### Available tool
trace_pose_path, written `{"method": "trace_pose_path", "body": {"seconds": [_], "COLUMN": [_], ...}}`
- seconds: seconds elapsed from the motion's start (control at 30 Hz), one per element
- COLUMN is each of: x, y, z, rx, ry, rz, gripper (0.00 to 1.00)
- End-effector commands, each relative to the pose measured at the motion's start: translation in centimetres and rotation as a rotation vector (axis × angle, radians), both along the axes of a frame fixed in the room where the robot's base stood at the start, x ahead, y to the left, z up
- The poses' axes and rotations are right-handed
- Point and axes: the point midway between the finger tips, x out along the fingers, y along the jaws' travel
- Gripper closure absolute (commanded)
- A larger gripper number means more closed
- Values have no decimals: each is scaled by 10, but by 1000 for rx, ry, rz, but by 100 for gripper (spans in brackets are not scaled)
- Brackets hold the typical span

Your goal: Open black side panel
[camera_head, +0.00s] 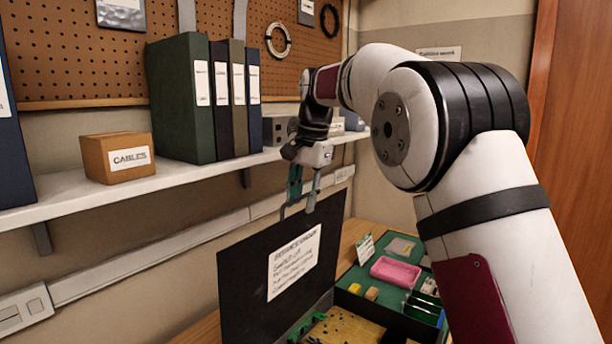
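A black panel (245,275) with a white, printed label (294,262) stands upright and slightly slanted at the lower middle of the head view. It rises along the left side of a dark case (395,322) with its contents showing. My gripper (298,207) points down at the panel's upper edge, with a teal finger on the left and a grey finger on the right. A gap shows between the fingers, so it looks open. The fingertips overlap the panel's top edge in the picture; I cannot tell whether they touch it.
A pink tray (396,271) and small parts lie on a green surface right of the panel. A white shelf (90,199) with binders (182,100) and a cables box (117,157) runs along the left wall. My arm blocks much of the right side.

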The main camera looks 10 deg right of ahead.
Motion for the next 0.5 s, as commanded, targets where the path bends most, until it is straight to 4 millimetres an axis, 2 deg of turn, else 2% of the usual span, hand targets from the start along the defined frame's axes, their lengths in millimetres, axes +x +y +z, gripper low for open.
{"method": "trace_pose_path", "body": {"seconds": [0.3,0.5], "x": [-6,-10], "y": [-8,-11], "z": [61,88], "rx": [0,0], "ry": [-4,-3], "rz": [-1,-1], "gripper": [72,72]}}
